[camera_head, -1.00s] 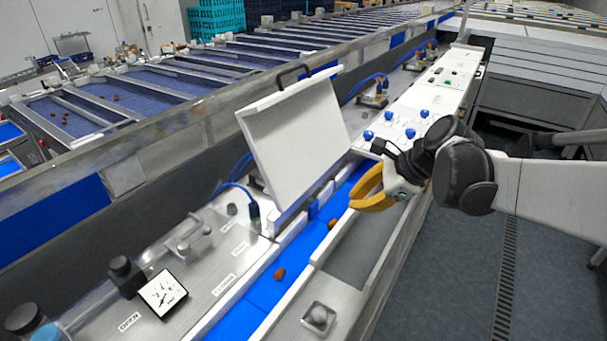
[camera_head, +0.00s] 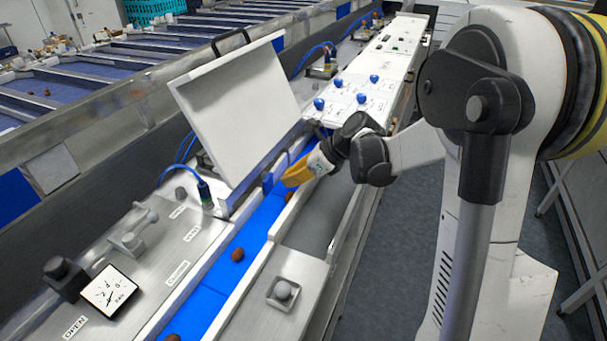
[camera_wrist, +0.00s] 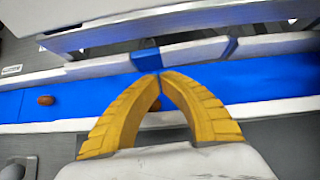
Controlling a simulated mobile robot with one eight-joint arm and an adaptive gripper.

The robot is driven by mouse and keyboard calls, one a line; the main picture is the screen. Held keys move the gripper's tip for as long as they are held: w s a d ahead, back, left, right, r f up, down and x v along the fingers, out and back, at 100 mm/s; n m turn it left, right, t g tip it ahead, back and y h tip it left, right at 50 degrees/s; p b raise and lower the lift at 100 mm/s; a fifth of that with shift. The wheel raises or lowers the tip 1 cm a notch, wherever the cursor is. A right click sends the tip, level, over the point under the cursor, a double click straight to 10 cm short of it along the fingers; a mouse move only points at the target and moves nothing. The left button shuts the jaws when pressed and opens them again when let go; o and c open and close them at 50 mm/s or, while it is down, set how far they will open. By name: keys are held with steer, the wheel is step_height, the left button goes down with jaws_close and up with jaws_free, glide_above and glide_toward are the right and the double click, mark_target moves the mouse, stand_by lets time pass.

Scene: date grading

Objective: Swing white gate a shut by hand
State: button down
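A large white hinged panel (camera_head: 236,105) with a dark handle (camera_head: 230,40) stands tilted up beside the blue belt (camera_head: 237,240). A short white wall section (camera_wrist: 190,53) beside a blue block (camera_wrist: 146,60) lines the belt's far side in the wrist view. No letter is readable on either, so I cannot tell which is gate a. My gripper (camera_head: 290,178) is low over the belt, right of the panel's lower edge. In the wrist view its yellow fingers (camera_wrist: 160,76) meet at the tips with nothing between them. They point at the blue block; contact is unclear.
Brown dates (camera_head: 237,254) lie on the belt; one date (camera_wrist: 46,100) is left of my fingers. A blue-knobbed white panel (camera_head: 360,90) is beyond. A gauge (camera_head: 110,290), a clamp (camera_head: 130,235) and a blue-hosed fitting (camera_head: 205,192) stand left of the belt.

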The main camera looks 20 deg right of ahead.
mark_target(271, 176)
steer(key=shift+w+a, duration=0.8)
steer(key=shift+a, duration=0.15)
steer(key=shift+w+a+b, duration=0.3)
steer(key=shift+w+a, duration=0.25)
steer(key=shift+a, duration=0.25)
steer(key=shift+d, duration=0.1)
